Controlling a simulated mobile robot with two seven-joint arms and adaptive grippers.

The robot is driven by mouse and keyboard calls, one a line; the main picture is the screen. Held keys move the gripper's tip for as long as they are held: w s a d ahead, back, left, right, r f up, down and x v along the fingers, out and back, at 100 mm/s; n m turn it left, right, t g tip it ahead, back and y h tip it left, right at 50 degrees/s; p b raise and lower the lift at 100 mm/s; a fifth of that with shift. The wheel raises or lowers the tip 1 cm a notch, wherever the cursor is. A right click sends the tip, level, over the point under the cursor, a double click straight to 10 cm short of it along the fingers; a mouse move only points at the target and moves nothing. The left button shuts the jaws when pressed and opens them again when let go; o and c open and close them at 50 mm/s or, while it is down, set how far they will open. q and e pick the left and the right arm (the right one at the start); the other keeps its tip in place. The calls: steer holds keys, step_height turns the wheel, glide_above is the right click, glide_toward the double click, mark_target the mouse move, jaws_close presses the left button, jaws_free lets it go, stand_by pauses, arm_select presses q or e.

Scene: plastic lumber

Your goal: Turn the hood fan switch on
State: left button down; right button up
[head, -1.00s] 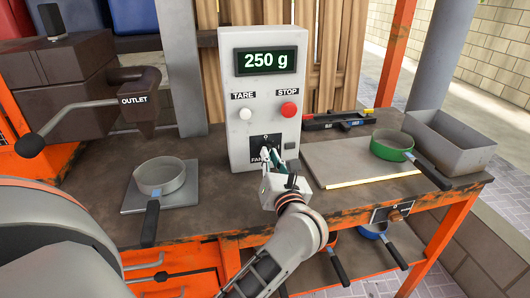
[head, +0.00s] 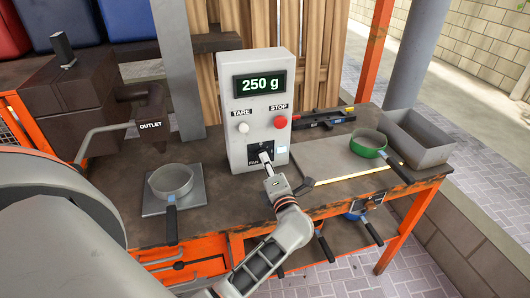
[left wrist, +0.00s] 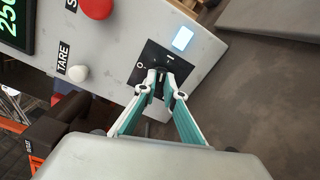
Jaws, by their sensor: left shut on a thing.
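The fan switch is a black plate (head: 253,150) low on the front of the grey control box (head: 258,70), with a "FAN" label partly hidden. In the left wrist view the switch plate (left wrist: 150,56) shows 0 and 1 marks and a dark knob (left wrist: 160,68). My left gripper (head: 267,162) reaches the switch from the front. In the left wrist view its fingertips (left wrist: 160,82) are closed together on the knob. A small indicator (head: 283,150) beside the plate glows pale blue-white. It also shows lit in the left wrist view (left wrist: 183,38). My right gripper is not in view.
A white TARE button (head: 243,128) and red STOP button (head: 280,122) sit above the switch. A pan (head: 171,180) stands on a scale plate at left, below the outlet (head: 150,126). A green pan (head: 368,143) and grey bin (head: 419,138) stand at right.

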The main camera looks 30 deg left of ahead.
arm_select(q)
steer(key=shift+m+p, duration=0.3)
steer(key=shift+m, duration=0.4)
steer(key=shift+m+p, duration=0.5)
steer(key=shift+m, duration=0.1)
steer(key=shift+f+m, duration=0.1)
steer(key=shift+m, duration=0.3)
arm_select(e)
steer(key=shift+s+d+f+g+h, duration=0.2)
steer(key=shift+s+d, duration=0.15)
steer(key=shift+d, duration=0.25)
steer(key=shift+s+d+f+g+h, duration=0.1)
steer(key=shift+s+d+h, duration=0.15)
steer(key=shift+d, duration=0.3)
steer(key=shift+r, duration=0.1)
arm_select(q)
steer(key=c, duration=2.1)
jaws_free()
steer(key=shift+a, duration=0.1)
steer(key=shift+c, duration=0.2)
